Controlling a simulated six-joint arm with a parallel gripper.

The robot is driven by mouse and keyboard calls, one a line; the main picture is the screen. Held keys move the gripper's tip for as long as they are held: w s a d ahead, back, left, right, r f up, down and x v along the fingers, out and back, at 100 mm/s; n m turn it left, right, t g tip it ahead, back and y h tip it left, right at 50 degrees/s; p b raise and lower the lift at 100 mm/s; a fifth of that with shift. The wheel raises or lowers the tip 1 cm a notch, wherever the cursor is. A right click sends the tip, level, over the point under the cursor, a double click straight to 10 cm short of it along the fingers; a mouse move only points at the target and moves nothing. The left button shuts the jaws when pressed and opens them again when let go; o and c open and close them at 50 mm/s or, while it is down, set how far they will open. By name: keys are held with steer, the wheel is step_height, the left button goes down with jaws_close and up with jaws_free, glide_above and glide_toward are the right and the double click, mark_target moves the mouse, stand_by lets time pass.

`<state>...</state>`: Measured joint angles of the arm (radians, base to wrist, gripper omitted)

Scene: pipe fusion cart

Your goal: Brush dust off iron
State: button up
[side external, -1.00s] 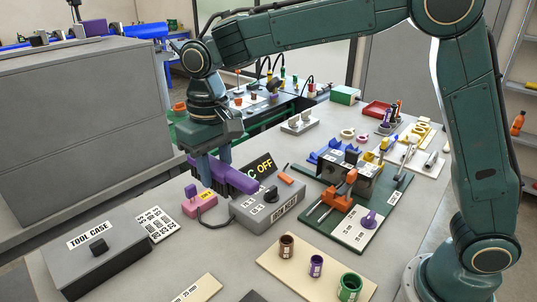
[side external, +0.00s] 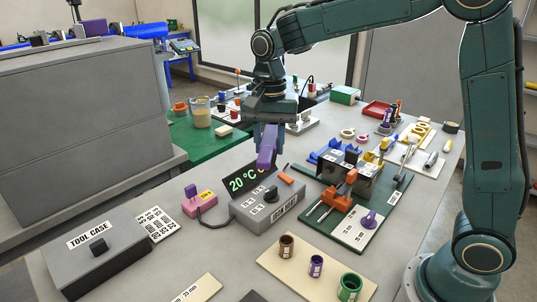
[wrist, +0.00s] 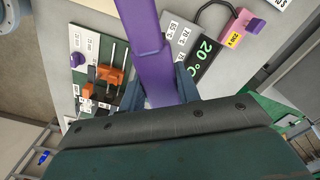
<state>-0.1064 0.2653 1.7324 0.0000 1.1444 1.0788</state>
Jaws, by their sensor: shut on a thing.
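My gripper (side external: 268,132) is shut on a purple brush (side external: 266,155) and holds it in the air. The brush slants down above the far side of a grey control box (side external: 268,208) with a lit green display (side external: 246,180) reading 20 °C. In the wrist view the purple brush (wrist: 147,35) runs upward from between my fingers (wrist: 163,90), and its bristles cannot be made out. The display (wrist: 203,53) lies right of it there. I cannot tell for sure which part is the iron.
A pink 230 V plug unit (side external: 200,203) is cabled to the box. A green board (side external: 362,226) with an orange clamp (side external: 338,192) stands to the right. A dark tool case (side external: 98,252) is at front left. Several small cups stand on a beige board (side external: 285,270).

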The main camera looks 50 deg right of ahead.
steer(key=s+d+m, duration=0.7)
steer(key=d+m, duration=0.3)
steer(key=m, duration=0.2)
steer(key=s+d+f+m, duration=0.1)
steer(key=s+d+m, duration=0.7)
steer(key=d+m, duration=0.3)
steer(key=shift+s+d+f+m, duration=0.15)
steer(key=shift+s+f+m, duration=0.1)
steer(key=shift+m, duration=0.65)
steer(key=shift+f, duration=0.1)
